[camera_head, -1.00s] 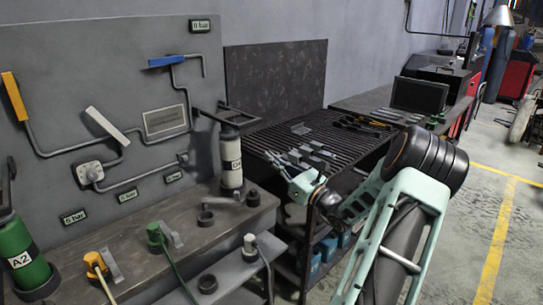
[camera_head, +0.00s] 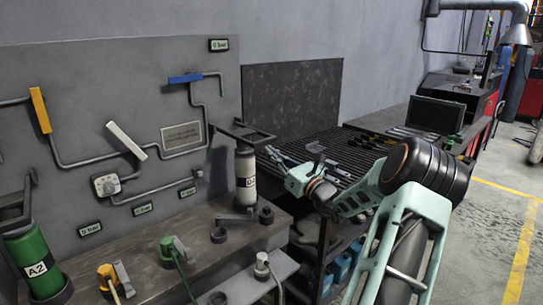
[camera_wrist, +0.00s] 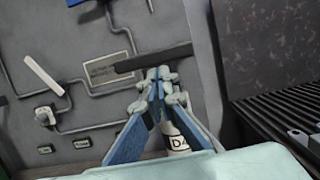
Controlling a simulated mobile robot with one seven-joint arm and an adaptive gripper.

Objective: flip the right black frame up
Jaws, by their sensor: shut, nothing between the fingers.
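The right black frame (camera_head: 240,134) juts out from the grey wall panel, roughly level, just above a white bottle (camera_head: 245,178) with a dark cap. In the wrist view the frame (camera_wrist: 150,60) shows as a dark bar just behind my fingertips. My gripper (camera_head: 271,152) is just right of the frame in the head view. In the wrist view its blue fingers (camera_wrist: 158,76) come together with nothing held, above the labelled bottle (camera_wrist: 178,142). I cannot tell whether the tips touch the frame. A second black frame (camera_head: 22,203) is at the far left, above a green cylinder (camera_head: 38,265).
The panel carries pipes, a blue handle (camera_head: 185,78), a yellow handle (camera_head: 40,110) and a white handle (camera_head: 126,140). The bench (camera_head: 205,262) holds black rings and coloured connectors. A slatted black table (camera_head: 335,140) with tools stands at the right.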

